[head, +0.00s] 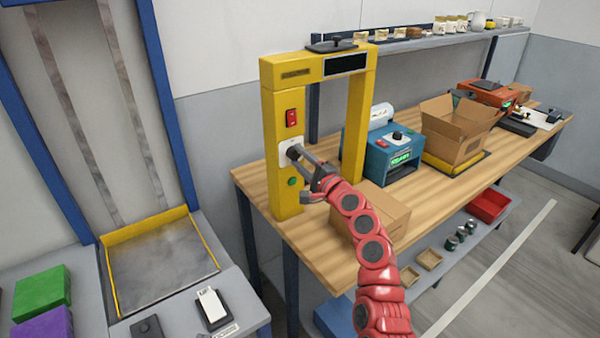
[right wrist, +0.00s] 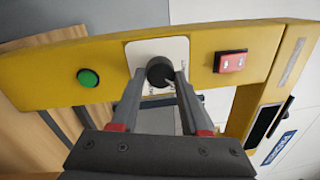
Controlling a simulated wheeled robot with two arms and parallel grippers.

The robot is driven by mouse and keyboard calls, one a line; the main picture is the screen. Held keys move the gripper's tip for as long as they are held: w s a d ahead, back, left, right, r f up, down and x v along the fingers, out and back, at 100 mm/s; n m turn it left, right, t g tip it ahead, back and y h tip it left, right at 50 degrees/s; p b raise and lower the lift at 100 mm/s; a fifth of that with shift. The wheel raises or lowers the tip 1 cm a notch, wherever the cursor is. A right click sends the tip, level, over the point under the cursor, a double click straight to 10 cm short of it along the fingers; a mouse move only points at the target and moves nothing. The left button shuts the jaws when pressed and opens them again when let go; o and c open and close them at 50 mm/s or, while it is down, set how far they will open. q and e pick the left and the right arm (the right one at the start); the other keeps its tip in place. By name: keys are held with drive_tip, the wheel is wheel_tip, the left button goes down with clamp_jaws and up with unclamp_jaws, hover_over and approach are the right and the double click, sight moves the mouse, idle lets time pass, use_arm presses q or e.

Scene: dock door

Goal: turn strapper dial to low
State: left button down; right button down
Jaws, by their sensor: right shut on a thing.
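The yellow strapper (head: 282,130) stands on the left end of the wooden workbench. Its black dial (right wrist: 159,72) sits on a white plate (right wrist: 143,50) between a green button (right wrist: 88,78) and a red switch (right wrist: 230,62). In the head view the dial (head: 294,152) is partly covered by my gripper. My right gripper (head: 298,156) reaches the strapper's front post, and its fingers (right wrist: 160,78) are shut on the dial, one on each side. Which setting the dial points to is too small to read. My left gripper is not in view.
A cardboard box (head: 381,208) lies on the workbench (head: 330,255) close to my right arm. A blue machine (head: 392,155) and an open carton (head: 458,125) stand further right. A shelf (head: 420,42) runs along the wall behind.

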drive_tip(key=n+b, duration=0.2)
drive_tip(key=b, duration=0.1)
drive_tip(key=n+b, duration=0.2)
drive_tip(key=b, duration=0.1)
drive_tip(key=n+b, duration=0.2)
drive_tip(key=shift+f+g+b, duration=0.25)
drive_tip(key=shift+g+b, duration=0.05)
drive_tip(key=shift+b, duration=0.1)
drive_tip(key=shift+r+n+y+b, duration=0.25)
drive_tip(key=shift+n+y+b, duration=0.05)
drive_tip(key=shift+n+b, duration=0.9)
drive_tip(key=shift+c, duration=2)
unclamp_jaws()
drive_tip(key=shift+d, duration=0.1)
drive_tip(key=b+v, duration=0.1)
drive_tip(key=v, duration=1.6)
